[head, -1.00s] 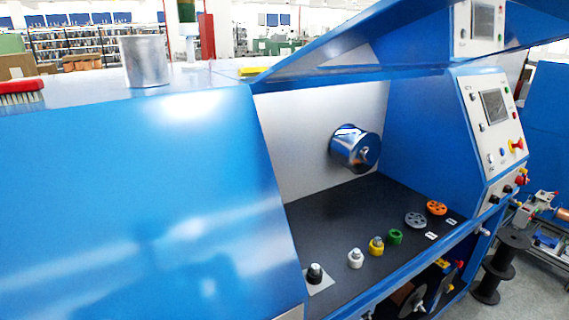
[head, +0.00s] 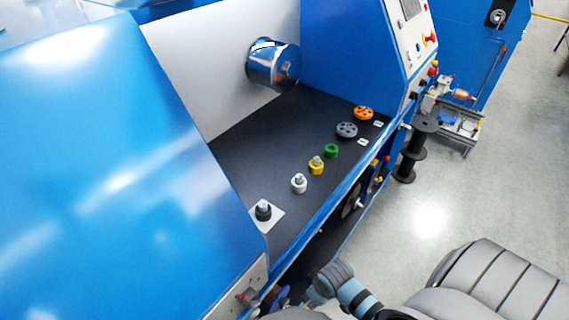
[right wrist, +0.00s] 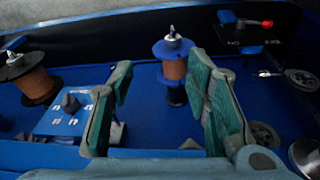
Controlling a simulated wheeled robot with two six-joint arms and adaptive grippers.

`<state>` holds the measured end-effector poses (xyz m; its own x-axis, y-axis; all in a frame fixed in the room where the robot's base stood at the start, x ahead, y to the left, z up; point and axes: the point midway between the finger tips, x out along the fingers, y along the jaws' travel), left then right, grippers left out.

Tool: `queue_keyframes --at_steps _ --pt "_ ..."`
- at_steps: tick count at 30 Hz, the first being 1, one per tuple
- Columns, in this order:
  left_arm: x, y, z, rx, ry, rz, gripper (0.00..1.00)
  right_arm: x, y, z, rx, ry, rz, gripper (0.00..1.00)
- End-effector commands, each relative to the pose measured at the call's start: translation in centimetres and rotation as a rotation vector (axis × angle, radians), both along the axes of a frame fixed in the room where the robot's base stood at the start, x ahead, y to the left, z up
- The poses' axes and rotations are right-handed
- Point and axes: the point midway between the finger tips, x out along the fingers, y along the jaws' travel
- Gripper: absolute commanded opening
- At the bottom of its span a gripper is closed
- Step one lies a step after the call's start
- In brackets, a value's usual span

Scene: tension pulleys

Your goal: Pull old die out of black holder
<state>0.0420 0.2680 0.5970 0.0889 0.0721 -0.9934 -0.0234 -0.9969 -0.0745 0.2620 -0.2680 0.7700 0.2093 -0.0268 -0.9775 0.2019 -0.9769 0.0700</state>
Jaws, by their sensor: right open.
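The black holder (head: 263,214) stands on a pale square plate at the near left end of the dark shelf in the head view. A small grey metal piece, which looks like the old die (head: 263,204), sits upright in its top. My right gripper (right wrist: 164,105) is open in the right wrist view, with two green-padded fingers apart and nothing seen held between them. In the head view my right arm is low at the bottom edge, below and to the right of the holder, and apart from it. The holder does not show clearly in the right wrist view. My left gripper is not in view.
White (head: 299,184), yellow (head: 316,167) and green (head: 331,151) parts line the shelf, then grey (head: 347,130) and orange (head: 363,113) wheels. A blue cover (head: 120,170) rises left of the holder. Copper spools (right wrist: 174,67) stand in a blue bay beyond my right gripper.

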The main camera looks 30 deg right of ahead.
Motion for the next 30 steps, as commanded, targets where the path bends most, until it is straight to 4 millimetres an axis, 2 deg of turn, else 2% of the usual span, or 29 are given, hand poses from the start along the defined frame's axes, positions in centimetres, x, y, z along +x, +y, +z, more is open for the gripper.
queue_keyframes --at_steps 1,3,7,9,14,17,21,24,27,30 --pt "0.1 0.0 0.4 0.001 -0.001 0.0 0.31 0.8 0.3 2.4 0.002 -0.013 0.024 0.44" --pt "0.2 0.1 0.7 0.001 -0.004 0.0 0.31 1.6 0.7 5.5 0.002 -0.023 0.065 0.44" --pt "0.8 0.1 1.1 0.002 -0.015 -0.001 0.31 3.1 1.5 11.0 0.002 -0.032 0.174 0.44" --pt "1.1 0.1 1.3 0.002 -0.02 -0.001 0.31 4.9 1.5 13.5 -0.001 -0.027 0.279 0.44" --pt "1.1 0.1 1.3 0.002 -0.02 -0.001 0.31 10.2 0.4 16.2 0.019 0.008 0.514 0.44" --pt "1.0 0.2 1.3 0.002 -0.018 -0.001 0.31 13.8 -0.6 18.5 0.047 0.016 0.651 0.44" --pt "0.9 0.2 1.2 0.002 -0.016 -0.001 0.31 18.5 -2.3 23.7 0.105 -0.008 0.848 0.44" --pt "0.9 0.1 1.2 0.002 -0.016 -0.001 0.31 20.7 -3.2 27.9 0.15 -0.051 0.972 0.44" --pt "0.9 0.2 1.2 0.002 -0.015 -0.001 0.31 21.8 -3.7 30.6 0.18 -0.088 1.051 0.44" --pt "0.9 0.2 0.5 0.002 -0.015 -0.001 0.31 22.1 -3.6 30.8 0.192 -0.102 1.08 0.44"
